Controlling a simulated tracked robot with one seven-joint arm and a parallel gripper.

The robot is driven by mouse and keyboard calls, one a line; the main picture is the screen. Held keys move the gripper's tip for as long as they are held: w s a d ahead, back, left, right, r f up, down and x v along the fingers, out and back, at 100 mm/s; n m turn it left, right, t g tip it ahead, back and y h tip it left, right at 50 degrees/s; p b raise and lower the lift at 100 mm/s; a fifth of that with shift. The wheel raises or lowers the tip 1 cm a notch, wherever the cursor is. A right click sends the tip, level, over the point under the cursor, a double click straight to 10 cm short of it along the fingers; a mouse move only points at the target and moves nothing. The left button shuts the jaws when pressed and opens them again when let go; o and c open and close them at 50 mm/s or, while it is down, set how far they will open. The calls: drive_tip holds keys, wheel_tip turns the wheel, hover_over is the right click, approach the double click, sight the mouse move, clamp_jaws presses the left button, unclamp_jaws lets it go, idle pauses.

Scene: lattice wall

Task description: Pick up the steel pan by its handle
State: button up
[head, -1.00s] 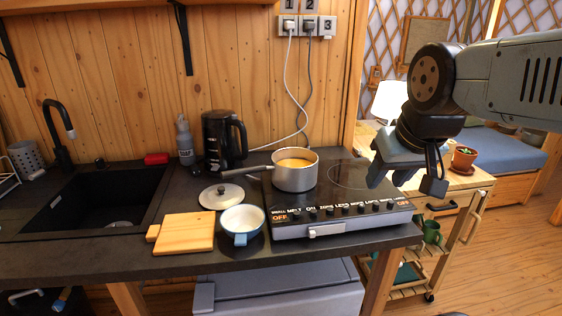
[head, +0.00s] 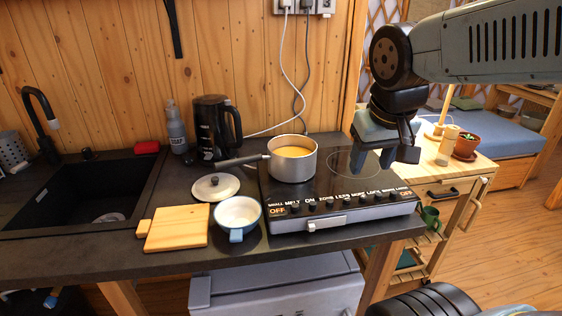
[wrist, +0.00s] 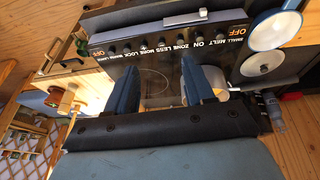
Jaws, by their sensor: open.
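The steel pan (head: 291,168) holds something yellow and stands on the left part of the black hob (head: 333,187). Its dark handle (head: 240,161) points left, past the hob's edge and over the worktop. My gripper (head: 373,163) is open and empty, above the hob's right part, to the right of the pan and away from its handle. In the wrist view my gripper's two blue fingers (wrist: 158,72) are spread over the hob. There the pan (wrist: 214,80) is partly hidden behind one finger, and I cannot make out its handle clearly.
A white-and-blue bowl (head: 238,217), a lid (head: 215,187) and a wooden board (head: 177,229) lie left of the hob. A black kettle (head: 212,130) stands behind the handle. Cables (head: 291,85) hang behind the pan. A wooden cart (head: 452,180) stands at right.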

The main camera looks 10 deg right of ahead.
drive_tip(key=w+a+f+n+g+h, duration=0.2)
drive_tip(key=w+a+f+g+h, duration=0.1)
drive_tip(key=w+a+f+h, duration=0.15)
drive_tip(key=n+t+h, duration=0.5)
drive_tip(key=n+t, duration=0.1)
drive_tip(key=t, duration=0.8)
approach(233, 161)
drive_tip(key=x, duration=0.3)
drive_tip(key=f+x, duration=0.1)
drive_tip(key=x, duration=0.1)
drive_tip(key=shift+w, duration=0.4)
drive_tip(key=shift+a+x, duration=0.25)
drive_tip(key=shift+x, duration=2.4)
drive_tip(key=shift+w, duration=0.2)
clamp_jaws()
